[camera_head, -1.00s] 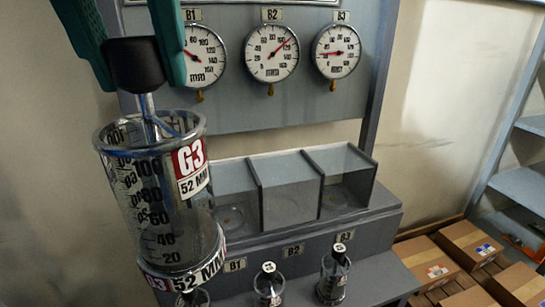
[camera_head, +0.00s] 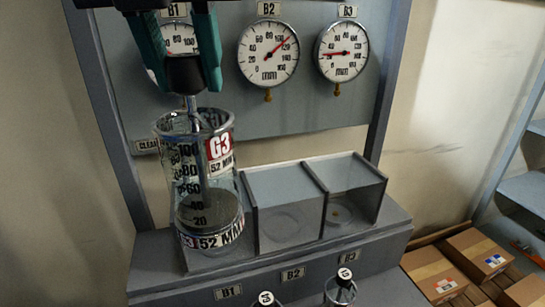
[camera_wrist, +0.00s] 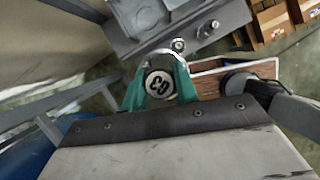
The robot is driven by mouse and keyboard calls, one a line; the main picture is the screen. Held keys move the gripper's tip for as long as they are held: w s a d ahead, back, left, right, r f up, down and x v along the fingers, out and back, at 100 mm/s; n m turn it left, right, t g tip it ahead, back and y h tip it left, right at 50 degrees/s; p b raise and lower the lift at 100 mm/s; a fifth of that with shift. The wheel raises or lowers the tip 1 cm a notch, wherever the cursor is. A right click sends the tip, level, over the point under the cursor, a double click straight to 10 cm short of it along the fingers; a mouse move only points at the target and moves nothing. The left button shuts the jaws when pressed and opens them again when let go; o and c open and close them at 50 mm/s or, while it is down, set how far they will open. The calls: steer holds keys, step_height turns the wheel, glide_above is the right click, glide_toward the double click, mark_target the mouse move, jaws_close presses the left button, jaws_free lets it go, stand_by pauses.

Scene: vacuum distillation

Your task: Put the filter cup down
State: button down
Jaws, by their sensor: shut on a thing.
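The filter cup (camera_head: 208,182) is a clear, graduated cylinder with a red G3 label, a "52 MM" band and a black knob on top. My gripper (camera_head: 187,78) is shut on the knob, with one teal finger on each side. The cup hangs upright at the leftmost compartment, above the B1 tag (camera_head: 228,292). Its lower end overlaps that compartment in the head view; I cannot tell whether it touches the floor there. In the wrist view the knob's round G3 top (camera_wrist: 159,84) sits between my fingers and hides most of the cup.
The middle compartment (camera_head: 282,190) and right compartment (camera_head: 350,180) stand empty beside the cup. Gauges B2 (camera_head: 268,52) and B3 (camera_head: 341,51) are on the panel behind. Small black-capped vessels (camera_head: 341,287) stand in front. Cardboard boxes (camera_head: 475,250) lie at the right.

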steer(key=w+d+f+m+h, duration=0.1)
steer(key=w+d+f+m, duration=0.4)
steer(key=w, duration=0.7)
steer(key=w+d+f+h, duration=0.1)
steer(key=w+d+f, duration=0.4)
steer(key=w, duration=0.6)
step_height(320, 180, down, 16)
steer(key=w, duration=0.2)
steer(key=shift+d+r+m+g, duration=0.2)
steer(key=shift+m+g, duration=0.1)
steer(key=shift+f, duration=0.15)
steer(key=c, duration=1.1)
jaws_free()
steer(key=v, duration=1.2)
